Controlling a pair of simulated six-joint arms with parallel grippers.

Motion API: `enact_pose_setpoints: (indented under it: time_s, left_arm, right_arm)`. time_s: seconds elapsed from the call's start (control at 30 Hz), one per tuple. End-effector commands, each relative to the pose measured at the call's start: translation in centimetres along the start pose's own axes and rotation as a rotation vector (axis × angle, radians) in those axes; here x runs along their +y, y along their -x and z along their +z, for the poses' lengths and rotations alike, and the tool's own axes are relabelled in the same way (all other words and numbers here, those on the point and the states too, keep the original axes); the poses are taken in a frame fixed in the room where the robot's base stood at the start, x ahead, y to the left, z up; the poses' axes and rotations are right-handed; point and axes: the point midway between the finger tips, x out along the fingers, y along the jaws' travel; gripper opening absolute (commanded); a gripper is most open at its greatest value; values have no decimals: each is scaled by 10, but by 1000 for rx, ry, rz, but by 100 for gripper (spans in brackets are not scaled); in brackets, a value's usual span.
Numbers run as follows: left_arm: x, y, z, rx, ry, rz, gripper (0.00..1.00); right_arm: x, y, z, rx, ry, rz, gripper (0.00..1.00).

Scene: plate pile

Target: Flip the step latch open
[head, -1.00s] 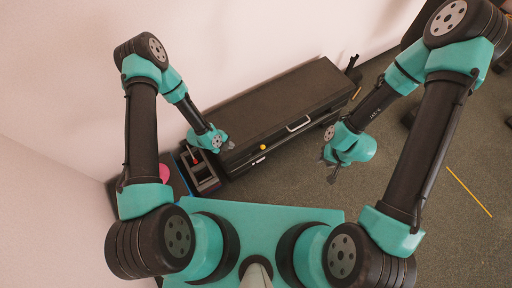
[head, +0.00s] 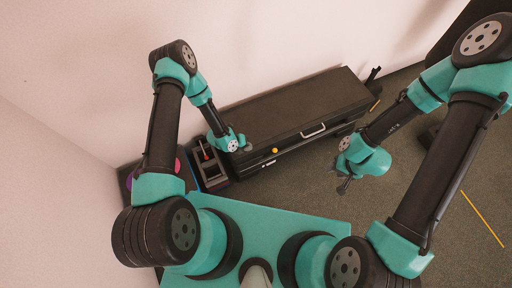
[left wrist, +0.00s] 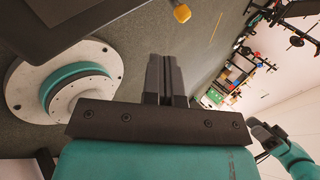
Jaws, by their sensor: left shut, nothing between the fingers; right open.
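The step (head: 290,105) is a long black box against the wall. A small yellow knob (head: 275,151) sits at its front edge and may be the latch; it also shows at the top of the left wrist view (left wrist: 182,13). My left gripper (head: 246,146) is at the left end of the step, a little left of the knob and apparently apart from it. Its dark fingers (left wrist: 166,78) are together and empty. My right gripper (head: 343,184) is open and empty above the floor, in front of the step's right part.
A silver handle (head: 313,131) is on the step's front. A dark open-topped box (head: 211,172) stands left of the step, with a pink round thing (head: 178,165) farther left. The wall is close behind. Carpet (head: 290,180) is free in front, with a yellow line (head: 482,219) at right.

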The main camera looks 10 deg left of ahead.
Motion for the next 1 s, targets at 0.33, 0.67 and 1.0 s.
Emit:
enact_pose_setpoints:
  time_s: [0.33,0.67,1.0]
  left_arm:
    - [0,-49,-1,2,0,0,0]
    - [-7,-101,-1,2,-3,-1,0]
    - [-25,-123,-1,1,1,0,0]
  right_arm:
    - [0,0,0,0,0,0,43]
    - [0,0,0,0,0,0,43]
    - [0,0,0,0,0,0,43]
